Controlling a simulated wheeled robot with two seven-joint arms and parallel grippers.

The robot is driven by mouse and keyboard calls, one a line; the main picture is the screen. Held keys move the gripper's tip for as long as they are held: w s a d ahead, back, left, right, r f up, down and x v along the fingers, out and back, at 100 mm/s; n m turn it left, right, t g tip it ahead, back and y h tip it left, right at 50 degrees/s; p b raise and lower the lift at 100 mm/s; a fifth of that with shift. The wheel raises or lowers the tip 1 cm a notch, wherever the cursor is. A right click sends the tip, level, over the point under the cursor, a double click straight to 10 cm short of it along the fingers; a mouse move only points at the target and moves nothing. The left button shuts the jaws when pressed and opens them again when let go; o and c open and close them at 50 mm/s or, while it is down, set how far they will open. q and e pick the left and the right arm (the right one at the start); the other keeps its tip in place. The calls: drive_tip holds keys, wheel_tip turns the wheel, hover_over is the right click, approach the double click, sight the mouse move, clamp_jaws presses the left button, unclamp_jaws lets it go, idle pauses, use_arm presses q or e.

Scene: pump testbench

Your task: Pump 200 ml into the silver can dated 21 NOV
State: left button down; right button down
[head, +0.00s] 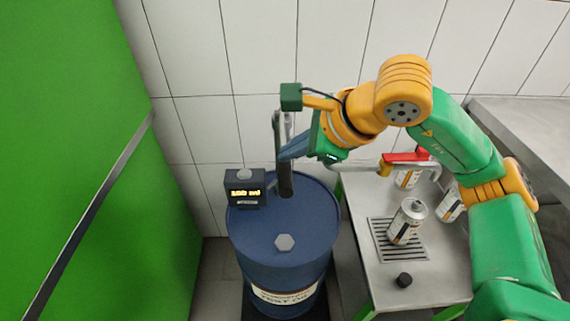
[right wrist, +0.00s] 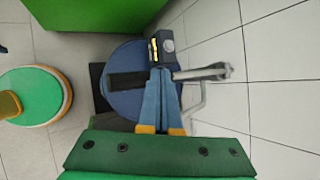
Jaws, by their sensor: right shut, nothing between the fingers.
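The blue drum (head: 285,268) stands at the centre with a hand pump on top. Its small dark display (head: 245,190) shows lit digits that look like 150 ml. My right gripper (head: 281,157) is shut and empty, its blue fingers beside the grey pump handle (head: 277,130); I cannot tell if they touch. The right wrist view shows the shut fingers (right wrist: 159,72) near the display box (right wrist: 162,40) and pump handle (right wrist: 203,73). A silver can (head: 408,222) stands upright on the drain grate. The red-levered nozzle (head: 405,156) is above and behind it. No date is readable. My left gripper is out of view.
A green wall or cabinet (head: 80,160) closes the left side. My right arm spans above the bench.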

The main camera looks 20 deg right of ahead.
drive_tip(key=r+p, duration=0.4)
drive_tip(key=r, duration=0.1)
drive_tip(key=shift+w+r, duration=0.1)
drive_tip(key=shift+w, duration=0.15)
idle(0.3)
idle(0.4)
